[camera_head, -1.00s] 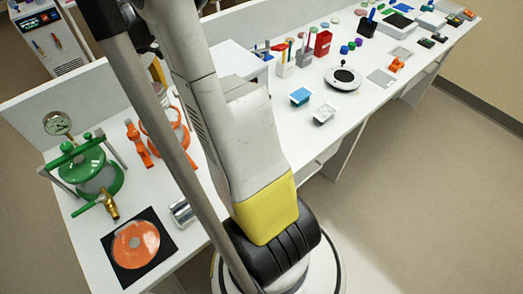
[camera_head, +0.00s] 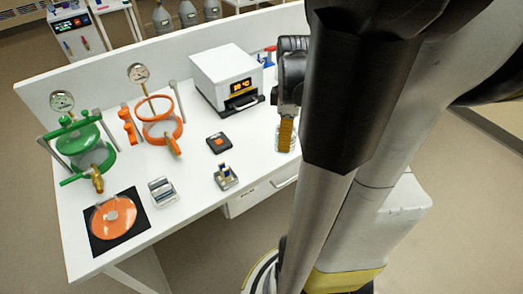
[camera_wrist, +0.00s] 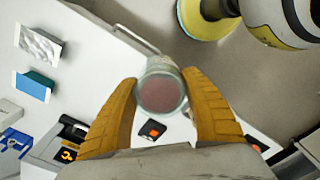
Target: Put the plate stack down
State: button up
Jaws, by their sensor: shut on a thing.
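The plate stack (camera_wrist: 162,92) is a short round stack with clear rims and a dull reddish face. In the wrist view it sits between the two orange fingers of my gripper (camera_wrist: 161,82), which is shut on it from both sides. In the head view my gripper (camera_head: 287,131) points down near the right part of the white bench, with the clear rings of the stack (camera_head: 284,146) at its fingertips. My arm covers the bench to the right. I cannot tell whether the stack touches the bench top.
A white oven (camera_head: 227,77) with an orange display stands behind left of my gripper. A small black block (camera_head: 219,142) and a small rack (camera_head: 226,177) lie left of it. Green (camera_head: 85,148) and orange (camera_head: 160,122) vessels stand further left. Bare bench lies between.

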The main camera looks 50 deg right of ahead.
jog(key=w+f+b, duration=0.1)
jog(key=w+f, duration=0.1)
jog(key=w, duration=0.1)
jog(key=w+a+f+b, duration=0.1)
jog(key=w+f, duration=0.1)
jog(key=w, duration=0.2)
jog(key=w+f+b, duration=0.2)
jog(key=w+f, duration=0.1)
jog(key=w, duration=0.1)
jog(key=shift+w+a+f, duration=0.1)
jog(key=shift+w+a, duration=0.05)
jog(key=shift+w, duration=0.1)
jog(key=shift+f+b, duration=0.85)
jog(key=shift+f, duration=1.1)
jog(key=shift+f, duration=0.15)
jog(key=o, duration=1.3)
